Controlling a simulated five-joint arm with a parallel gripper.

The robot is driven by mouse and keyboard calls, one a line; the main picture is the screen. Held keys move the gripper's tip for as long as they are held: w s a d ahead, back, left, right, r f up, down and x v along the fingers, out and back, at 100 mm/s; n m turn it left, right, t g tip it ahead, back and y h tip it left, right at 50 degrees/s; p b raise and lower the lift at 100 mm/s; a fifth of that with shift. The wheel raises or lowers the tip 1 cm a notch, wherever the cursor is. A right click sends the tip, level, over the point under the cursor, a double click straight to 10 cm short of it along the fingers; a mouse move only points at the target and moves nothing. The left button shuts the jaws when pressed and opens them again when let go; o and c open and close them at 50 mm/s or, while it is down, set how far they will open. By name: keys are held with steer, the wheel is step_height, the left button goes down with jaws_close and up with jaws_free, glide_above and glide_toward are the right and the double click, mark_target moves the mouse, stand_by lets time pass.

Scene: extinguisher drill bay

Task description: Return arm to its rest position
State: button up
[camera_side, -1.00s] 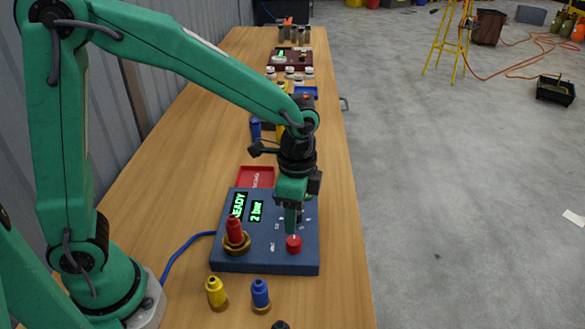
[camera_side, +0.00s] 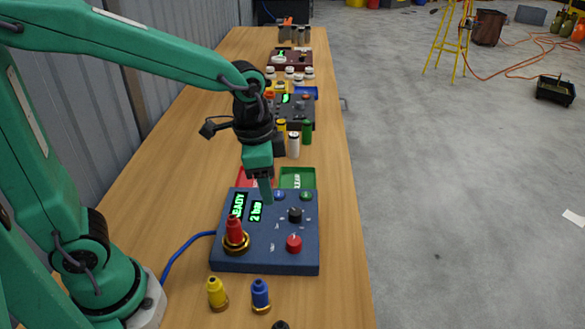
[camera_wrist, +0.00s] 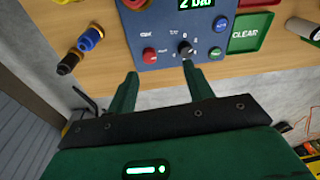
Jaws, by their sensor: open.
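My gripper (camera_side: 266,190) hangs over the blue control box (camera_side: 232,262) in the side view, above its back part and apart from the red knob. In the wrist view my gripper (camera_wrist: 158,82) shows two green fingers spread apart with nothing between them. The box (camera_wrist: 165,42) also shows there, beyond the fingertips. Its display (camera_side: 255,211) reads "2 bar", next to another reading "READY", the start of which is cut off.
Small bottles and a dark box (camera_side: 298,110) stand farther back. The table's right strip is clear.

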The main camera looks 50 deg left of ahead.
steer(key=s+a+r+n+t, duration=0.4)
steer(key=s+a+r+n, duration=0.2)
steer(key=s, duration=0.3)
steer(key=shift+s+a+n, duration=0.4)
steer(key=shift+a+n, duration=0.5)
